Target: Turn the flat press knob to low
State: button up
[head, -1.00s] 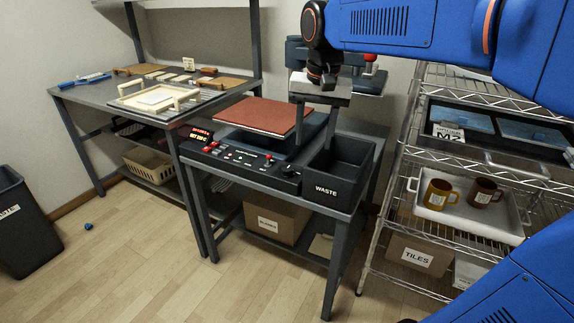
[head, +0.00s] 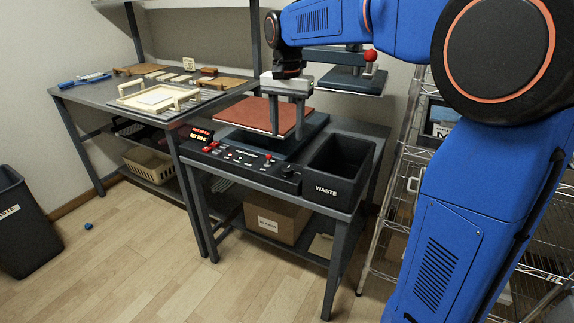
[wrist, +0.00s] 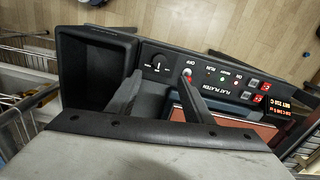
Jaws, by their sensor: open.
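The black round knob (head: 288,170) sits at the right end of the press control panel (head: 232,160), close to the waste bin. In the wrist view the knob (wrist: 159,66) is near the centre, just beyond the fingertips; its pointer setting is too small to read surely. My gripper (head: 287,128) is open and empty, fingers pointing down, above and behind the panel in the head view. In the wrist view my gripper's fingers (wrist: 160,84) spread to either side of the knob and appear apart from it.
A red-tipped switch (wrist: 187,73) stands beside the knob, near my right finger in the wrist view. The black waste bin (head: 338,165) is on the other side. The reddish press bed (head: 250,113) lies behind the panel. The raised upper platen (head: 352,82) has a red-balled handle (head: 370,55).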

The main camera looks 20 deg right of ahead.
aim_at(287, 168)
notch_tip(287, 168, down, 12)
jog(key=shift+f, duration=0.25)
dwell(0.4)
jog(key=c, duration=1.1)
